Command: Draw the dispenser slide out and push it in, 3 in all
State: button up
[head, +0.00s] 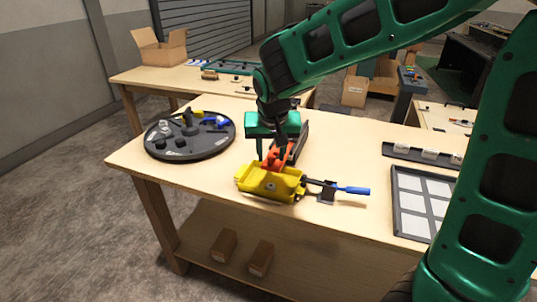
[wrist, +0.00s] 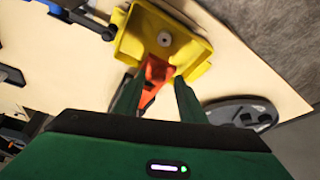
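The dispenser stands on the near table, with a yellow tray (head: 268,184) at its front and a dark upright part (head: 300,140) behind. An orange-red piece (head: 273,158), seemingly the slide, sits at the tray's back edge. It also shows in the wrist view (wrist: 155,73), below the yellow tray (wrist: 140,42) with a round grey spot in it. My gripper (head: 274,156) points down over the dispenser. Its two green fingers are apart, one on each side of the orange piece, and look open. Whether either finger touches it is hard to tell.
A blue-handled tool (head: 350,190) lies in a dark holder right of the yellow tray. A round dark tray (head: 165,155) with small parts is at left. A panelled grey rack (head: 400,225) and a dark strip (head: 400,151) are at right. The table's front edge is close.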

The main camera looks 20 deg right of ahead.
jog(key=v, duration=1)
jog(key=shift+c, duration=0.6)
jog(key=shift+s+a, duration=0.1)
jog(key=shift+a, duration=0.1)
jog(key=c, duration=0.5)
jog(key=s+a+n, duration=0.1)
jog(key=a+n, duration=0.1)
jog(key=s+a+f+n+t+h, duration=0.1)
jog(key=s+a+n, duration=0.1)
jog(key=s+a+n+t+h, duration=0.1)
jog(key=a+n, duration=0.1)
jog(key=a, duration=0.1)
jog(key=shift+s+f+n, duration=0.3)
jog(key=shift+f, duration=0.05)
grip_shut()
jog(key=shift+w+d+f, duration=1)
jog(key=shift+w+f, duration=0.2)
jog(key=shift+f, duration=0.15)
jog(key=shift+w+d+f, duration=0.95)
jog(key=shift+w+f, duration=0.25)
jog(key=shift+f, duration=0.2)
jog(key=shift+w+d+f, duration=1)
jog(key=shift+w+f, duration=0.2)
jog(key=shift+f, duration=0.15)
